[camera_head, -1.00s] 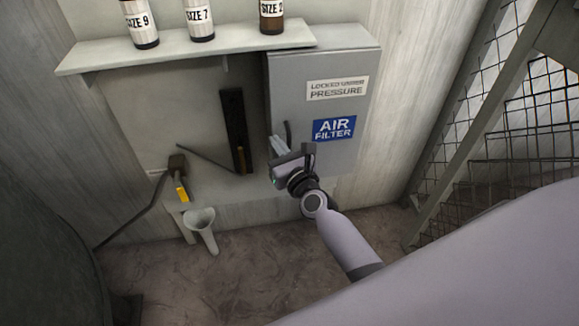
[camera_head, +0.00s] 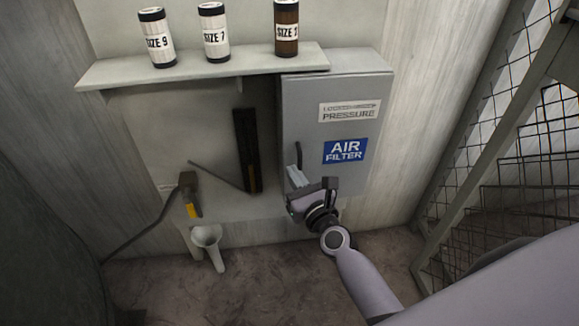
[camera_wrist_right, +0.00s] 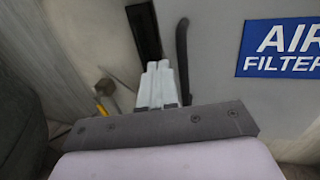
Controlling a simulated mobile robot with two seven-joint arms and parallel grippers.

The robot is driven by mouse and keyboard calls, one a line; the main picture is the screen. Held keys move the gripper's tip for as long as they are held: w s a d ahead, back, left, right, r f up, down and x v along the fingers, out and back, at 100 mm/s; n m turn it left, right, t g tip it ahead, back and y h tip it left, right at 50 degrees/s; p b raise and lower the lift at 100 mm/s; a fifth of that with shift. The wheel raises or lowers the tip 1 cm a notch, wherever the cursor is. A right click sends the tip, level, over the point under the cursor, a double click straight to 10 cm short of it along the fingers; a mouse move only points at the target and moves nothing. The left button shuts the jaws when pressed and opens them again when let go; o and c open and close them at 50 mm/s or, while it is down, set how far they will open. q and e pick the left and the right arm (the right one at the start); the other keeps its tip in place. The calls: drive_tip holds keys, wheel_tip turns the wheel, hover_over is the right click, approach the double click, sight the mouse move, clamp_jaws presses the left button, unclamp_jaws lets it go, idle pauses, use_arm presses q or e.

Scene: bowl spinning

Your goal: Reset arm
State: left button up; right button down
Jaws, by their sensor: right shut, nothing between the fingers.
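My right gripper (camera_head: 294,176) is shut and empty, in front of the lower left part of a grey cabinet. Its pale closed fingers also show in the right wrist view (camera_wrist_right: 158,84). The grey cabinet (camera_head: 300,105) carries a white pressure label and a blue AIR FILTER sign (camera_head: 345,150), which also shows in the right wrist view (camera_wrist_right: 285,46). A dark curved handle (camera_head: 299,156) on the cabinet shows just above the fingertips. In the wrist view the handle (camera_wrist_right: 183,60) is right of the fingers; I cannot tell whether they touch. My left gripper is not in view.
A shelf (camera_head: 200,70) above holds a SIZE 9 bottle (camera_head: 157,38), a SIZE 7 bottle (camera_head: 214,32) and a brown bottle (camera_head: 286,28). A lever with a yellow part (camera_head: 190,198) and a white funnel (camera_head: 207,237) are left. A mesh fence (camera_head: 455,200) stands right.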

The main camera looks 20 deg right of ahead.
drive_tip(key=shift+s, duration=1.5)
drive_tip(key=s+f+m+g+p, duration=0.1)
drive_tip(key=s+m+g+p, duration=0.2)
drive_tip(key=s+m, duration=0.7)
drive_tip(key=s+f+m+g+y+p, duration=0.1)
drive_tip(key=s+m+g+p, duration=0.3)
drive_tip(key=m, duration=2)
drive_tip(key=s+f+p, duration=0.1)
drive_tip(key=s+p, duration=0.3)
drive_tip(key=s, duration=0.3)
drive_tip(key=shift+a+g, duration=0.2)
drive_tip(key=shift+g, duration=0.1)
